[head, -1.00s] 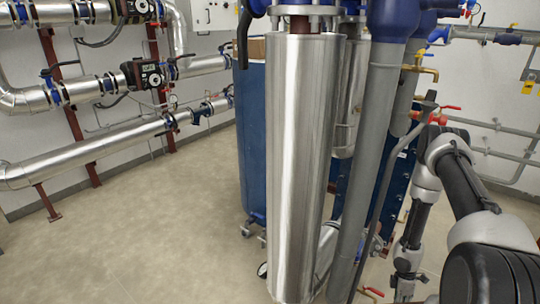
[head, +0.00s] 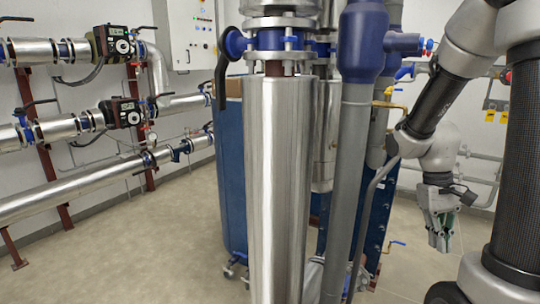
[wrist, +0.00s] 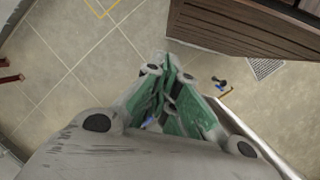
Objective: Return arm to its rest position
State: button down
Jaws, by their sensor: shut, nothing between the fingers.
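My gripper (head: 440,243) hangs at the right of the head view, pointing down, with its green-padded fingers together and nothing between them. It is apart from the grey pipe (head: 357,190) and the blue plate exchanger (head: 379,222) to its left.
A silver insulated pipe (head: 278,190) stands in the middle of the head view, before a blue tank (head: 230,170). Pipes with pumps (head: 118,42) line the left wall. Floor (head: 140,255) is clear at left. The wrist view shows a brown slatted object (wrist: 240,30).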

jog(key=s+a+r+t, duration=0.3)
jog(key=a+r, duration=0.1)
jog(key=r, duration=0.3)
jog(key=s+a+r+t+y, duration=0.1)
jog(key=s+a+r+t, duration=0.2)
jog(key=r, duration=0.5)
jog(key=shift+s+a+t, duration=0.15)
jog(key=shift+a+t, duration=0.4)
jog(key=shift+t, duration=0.25)
jog(key=shift+r, duration=0.1)
